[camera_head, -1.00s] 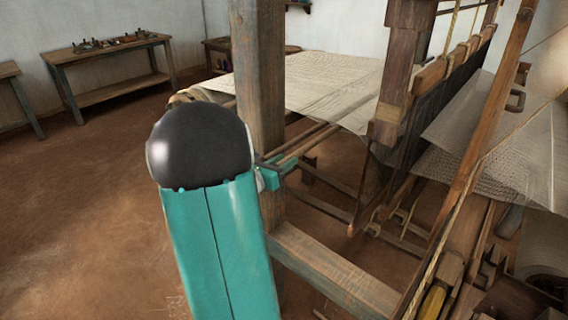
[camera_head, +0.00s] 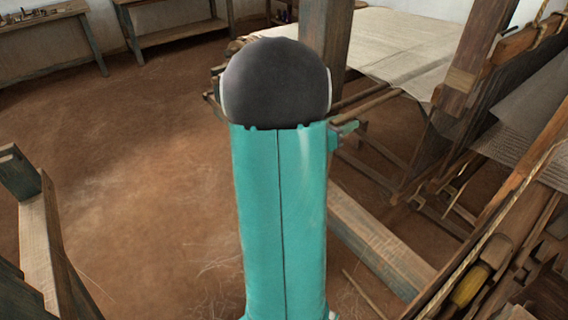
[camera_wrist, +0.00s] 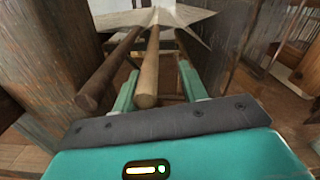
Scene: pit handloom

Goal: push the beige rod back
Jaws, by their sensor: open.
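In the wrist view, the beige rod (camera_wrist: 149,75) runs away from my gripper (camera_wrist: 158,72), its round near end facing me. The two teal fingers are apart, one on each side of the rod near this end. I cannot tell whether either finger touches it. A darker brown rod (camera_wrist: 108,72) runs alongside, just left of the left finger. In the head view my gripper (camera_head: 344,132) shows only partly beside the post, and my own arm hides the rest. The beige rod cannot be told apart clearly there.
A thick wooden post (camera_head: 338,40) stands close beside my gripper. Pale woven cloth (camera_head: 400,35) stretches behind it. The loom's lower beam (camera_head: 375,235) crosses to the right of my arm. A wooden frame (camera_head: 45,235) stands at the left. The brown floor between is open.

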